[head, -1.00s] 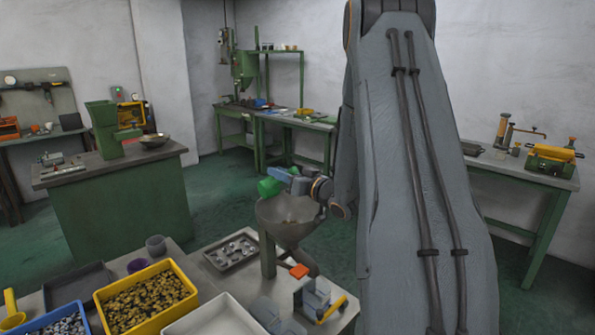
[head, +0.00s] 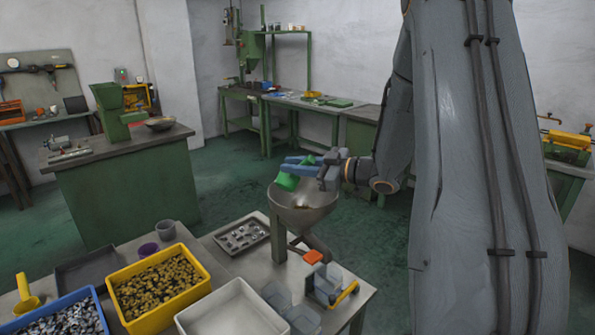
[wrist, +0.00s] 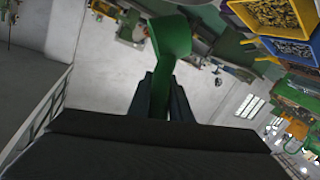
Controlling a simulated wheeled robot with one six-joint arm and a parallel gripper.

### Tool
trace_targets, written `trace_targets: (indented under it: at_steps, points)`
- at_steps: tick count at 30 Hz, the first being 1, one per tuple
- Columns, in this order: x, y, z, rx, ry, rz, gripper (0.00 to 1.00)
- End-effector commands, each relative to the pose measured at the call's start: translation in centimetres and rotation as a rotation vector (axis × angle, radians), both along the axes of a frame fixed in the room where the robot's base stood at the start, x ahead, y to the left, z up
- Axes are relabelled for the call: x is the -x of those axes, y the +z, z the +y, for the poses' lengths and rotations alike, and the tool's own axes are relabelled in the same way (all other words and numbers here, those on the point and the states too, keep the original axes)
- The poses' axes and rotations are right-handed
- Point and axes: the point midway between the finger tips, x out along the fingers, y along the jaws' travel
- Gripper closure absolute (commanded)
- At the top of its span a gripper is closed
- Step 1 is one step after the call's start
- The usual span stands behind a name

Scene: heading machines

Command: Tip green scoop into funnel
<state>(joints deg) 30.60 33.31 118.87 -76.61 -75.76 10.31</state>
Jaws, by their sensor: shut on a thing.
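The green scoop (head: 288,180) is over the metal funnel (head: 305,214) in the head view, its head tilted downward above the left part of the bowl. My gripper (head: 303,168) is shut on the scoop's handle, above the funnel's rim. In the wrist view the scoop (wrist: 170,40) extends from between the fingers of my gripper (wrist: 165,95), and its outer face shows. The inside of the scoop is hidden. Some small dark things may lie in the funnel, but they are too small to tell.
On the front table stand a yellow bin (head: 158,286) of brassy parts, a blue bin (head: 64,318) of grey parts, a white tray (head: 232,314), a dark parts tray (head: 242,236), and two cups. A yellow scoop (head: 26,297) is at the far left.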

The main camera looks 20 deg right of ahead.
Motion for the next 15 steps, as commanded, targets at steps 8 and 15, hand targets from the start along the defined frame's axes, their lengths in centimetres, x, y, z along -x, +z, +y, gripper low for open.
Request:
trace_targets:
  at_steps: [8, 15]
  points:
    - [0.7, -0.9, 1.3, 0.18, 0.0, -0.124, 1.0]
    - [1.4, -2.0, 2.3, 0.37, 0.0, -0.252, 1.0]
